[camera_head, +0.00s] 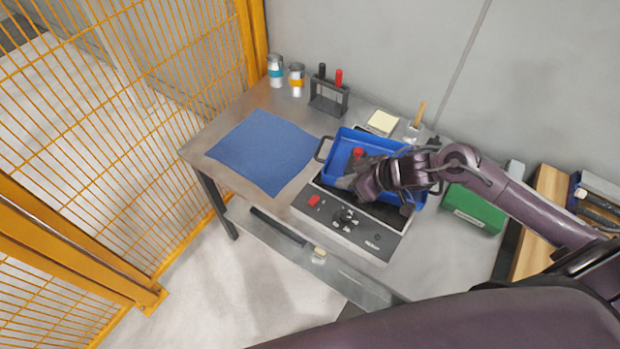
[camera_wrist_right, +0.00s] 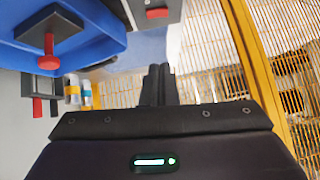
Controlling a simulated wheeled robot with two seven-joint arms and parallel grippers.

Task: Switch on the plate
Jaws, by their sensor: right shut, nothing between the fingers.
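The red switch also shows at the top of the right wrist view (camera_wrist_right: 157,12). A blue tray (camera_head: 342,150) with handles sits on the plate's dark top. My right gripper (camera_head: 345,183) is over the tray's front edge, close behind the switch and apart from it. Its fingers (camera_wrist_right: 158,82) are together and empty. My left gripper is not in view.
A red-knobbed object (camera_head: 357,153) stands in the tray. A blue mat (camera_head: 263,150) lies left. Two cans (camera_head: 275,70) and a dark rack (camera_head: 328,98) stand behind. A green box (camera_head: 473,208) is right. A yellow mesh fence (camera_head: 130,120) borders the left.

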